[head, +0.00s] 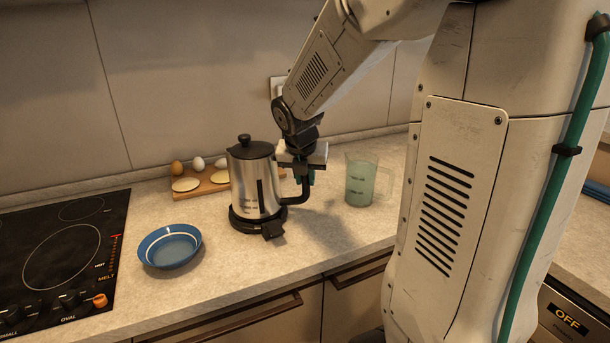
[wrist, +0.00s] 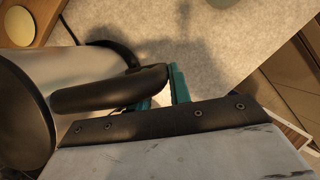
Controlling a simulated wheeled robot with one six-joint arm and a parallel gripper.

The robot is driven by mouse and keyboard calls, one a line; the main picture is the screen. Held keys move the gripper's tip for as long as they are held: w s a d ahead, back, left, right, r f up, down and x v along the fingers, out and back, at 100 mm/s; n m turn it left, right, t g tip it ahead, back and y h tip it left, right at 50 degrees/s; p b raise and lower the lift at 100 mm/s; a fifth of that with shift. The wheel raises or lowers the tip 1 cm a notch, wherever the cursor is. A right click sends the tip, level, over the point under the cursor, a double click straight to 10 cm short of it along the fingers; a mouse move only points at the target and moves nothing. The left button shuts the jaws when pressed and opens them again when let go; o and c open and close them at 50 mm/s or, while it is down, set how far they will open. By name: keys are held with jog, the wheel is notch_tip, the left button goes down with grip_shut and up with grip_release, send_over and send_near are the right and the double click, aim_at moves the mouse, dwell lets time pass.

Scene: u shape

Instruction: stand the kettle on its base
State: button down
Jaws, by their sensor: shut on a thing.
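The kettle (head: 257,183) is a steel cylinder with a black lid, knob and handle. It stands upright on the counter, at the black base (head: 258,220), with its bottom over the base; whether it is fully seated I cannot tell. My gripper (head: 304,172) is at the upper part of the kettle's handle, on its right side. In the wrist view the green fingertips of my gripper (wrist: 165,88) are closed about the black handle (wrist: 110,90). The kettle's lid (wrist: 20,115) and steel side fill the left of that view.
A blue bowl (head: 170,246) stands left of the kettle, beside the black cooktop (head: 65,255). A wooden board (head: 204,186) with eggs and pale round slices lies behind. A clear measuring jug (head: 361,181) stands close on the right. The counter front is clear.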

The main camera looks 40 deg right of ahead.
jog(key=shift+f, duration=0.15)
jog(key=c, duration=1.6)
grip_release()
jog(key=shift+o, duration=0.2)
jog(key=shift+f, duration=0.1)
jog(key=v, duration=1.1)
jog(key=shift+s, duration=0.1)
